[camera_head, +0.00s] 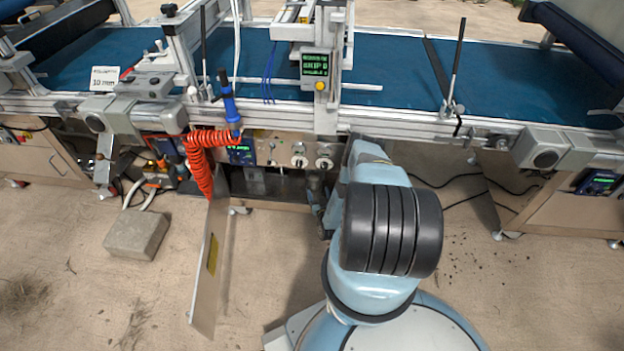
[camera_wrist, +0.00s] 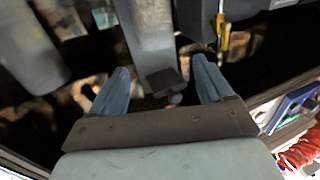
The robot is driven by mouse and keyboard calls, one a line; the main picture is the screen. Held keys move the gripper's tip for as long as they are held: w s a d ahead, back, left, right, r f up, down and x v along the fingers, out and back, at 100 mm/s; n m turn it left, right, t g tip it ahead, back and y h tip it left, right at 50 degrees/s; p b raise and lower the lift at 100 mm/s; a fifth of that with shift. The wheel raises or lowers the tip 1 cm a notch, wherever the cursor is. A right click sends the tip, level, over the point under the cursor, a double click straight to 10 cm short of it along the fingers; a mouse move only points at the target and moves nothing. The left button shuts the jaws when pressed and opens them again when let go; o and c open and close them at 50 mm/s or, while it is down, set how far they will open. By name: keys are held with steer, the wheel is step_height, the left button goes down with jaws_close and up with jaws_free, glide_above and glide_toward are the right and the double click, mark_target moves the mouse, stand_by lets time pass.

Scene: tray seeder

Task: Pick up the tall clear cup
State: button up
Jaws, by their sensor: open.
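I cannot make out a tall clear cup for certain in either view. My gripper (camera_wrist: 160,75) is open in the wrist view, with its two blue-grey fingers apart. A grey metal post (camera_wrist: 148,35) with a dark foot shows beyond and between the fingers. I cannot tell its distance, and nothing is visibly held. In the head view my arm reaches down toward the open compartment (camera_head: 262,188) under the conveyor. My gripper is not clear there, and the inside of the compartment is dark.
The compartment's open door (camera_head: 207,265) stands out to the left. A coiled red hose (camera_head: 203,160) hangs beside it. Knobs (camera_head: 299,161) line the panel above. In the wrist view a large grey rounded shape (camera_wrist: 30,50) is at left.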

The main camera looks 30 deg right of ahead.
mark_target(316, 178)
steer(key=x, duration=0.7)
steer(key=shift+w+d, duration=0.1)
steer(key=shift+d, duration=0.3)
steer(key=shift+x, duration=2.75)
steer(key=c, duration=1.2)
steer(key=shift+o, duration=0.2)
